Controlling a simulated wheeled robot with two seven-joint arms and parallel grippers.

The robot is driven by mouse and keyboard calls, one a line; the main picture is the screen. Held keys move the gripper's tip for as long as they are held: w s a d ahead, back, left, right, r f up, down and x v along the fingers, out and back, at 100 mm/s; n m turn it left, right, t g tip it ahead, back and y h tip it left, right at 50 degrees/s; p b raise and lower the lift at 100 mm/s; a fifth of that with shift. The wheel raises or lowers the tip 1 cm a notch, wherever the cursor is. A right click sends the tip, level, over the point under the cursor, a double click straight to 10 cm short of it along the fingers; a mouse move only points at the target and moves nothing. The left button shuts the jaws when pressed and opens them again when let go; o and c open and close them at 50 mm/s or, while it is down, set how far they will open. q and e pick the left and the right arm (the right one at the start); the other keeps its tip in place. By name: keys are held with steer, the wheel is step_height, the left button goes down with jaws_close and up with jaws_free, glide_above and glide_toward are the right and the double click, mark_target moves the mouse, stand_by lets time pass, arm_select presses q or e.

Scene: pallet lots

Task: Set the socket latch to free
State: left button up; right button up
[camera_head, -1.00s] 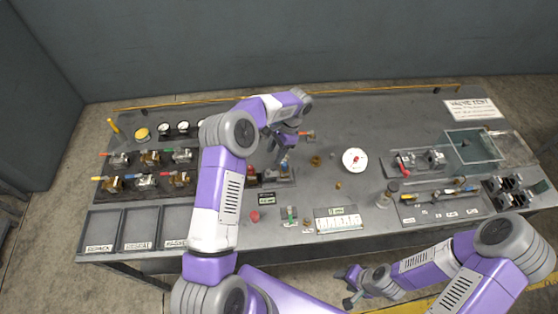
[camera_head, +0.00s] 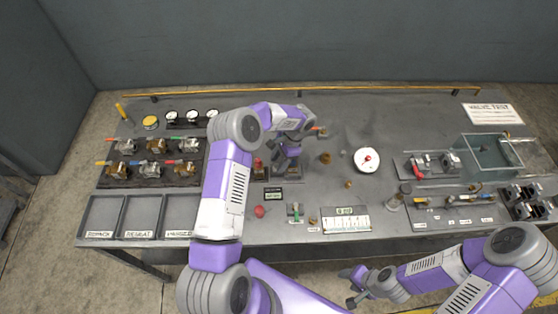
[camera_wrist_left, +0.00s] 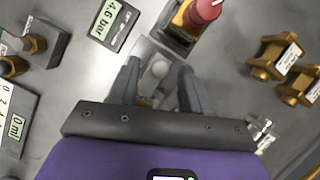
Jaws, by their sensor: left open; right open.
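My left gripper (camera_head: 288,167) is open above the middle of the bench, with its fingers pointing down. In the left wrist view the left gripper (camera_wrist_left: 160,82) has its two fingers either side of a pale rounded metal part (camera_wrist_left: 159,69) on a grey plate, seemingly the socket fixture. I cannot tell whether the fingers touch it, and the latch's setting is not readable. The fixture's dark base (camera_head: 292,177) shows partly under the gripper in the head view. My right gripper (camera_head: 352,286) is open and empty in front of the bench's near edge.
A red-topped fitting (camera_wrist_left: 203,12) and a "4.6 bar" display (camera_wrist_left: 113,24) stand close to the left gripper. Valves (camera_head: 150,158) fill a rack at the left. A white dial (camera_head: 367,160) and a clear tank (camera_head: 490,153) are to the right.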

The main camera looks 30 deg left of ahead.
arm_select(q)
steer(key=shift+c, duration=0.4)
jaws_close()
steer(key=shift+s+a, duration=0.55)
steer(key=shift+a, duration=0.35)
steer(key=shift+o, duration=0.4)
jaws_free()
steer(key=shift+b, duration=0.3)
